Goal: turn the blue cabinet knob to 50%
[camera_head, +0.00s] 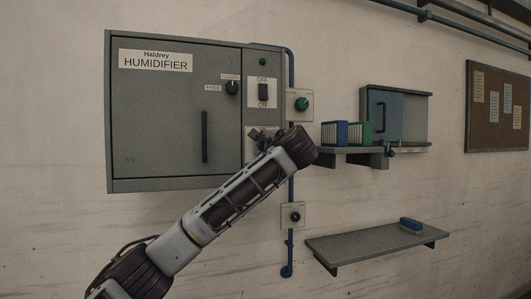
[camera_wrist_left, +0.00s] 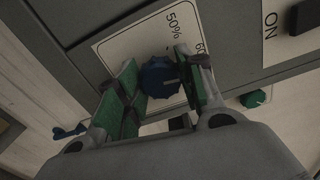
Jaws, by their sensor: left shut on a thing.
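The blue knob (camera_wrist_left: 158,80) shows in the left wrist view on a white scale plate (camera_wrist_left: 125,48) with "50%" and a partly hidden "60" printed on it. A pale line on the knob points to the right of the picture, away from the 50% print. My left gripper (camera_wrist_left: 157,72) has its green-padded fingers on both sides of the knob, shut on it. In the head view my left gripper (camera_head: 263,138) is at the lower right of the grey humidifier cabinet (camera_head: 160,120), and it and my arm hide most of the knob and plate.
An OFF/ON switch (camera_head: 263,92) sits just above the knob. A green button (camera_head: 302,104) is on a box to the right, beside a blue pipe (camera_head: 291,70). A shelf with blue and green binders (camera_head: 335,134) is farther right. A lower shelf (camera_head: 375,244) holds a blue object.

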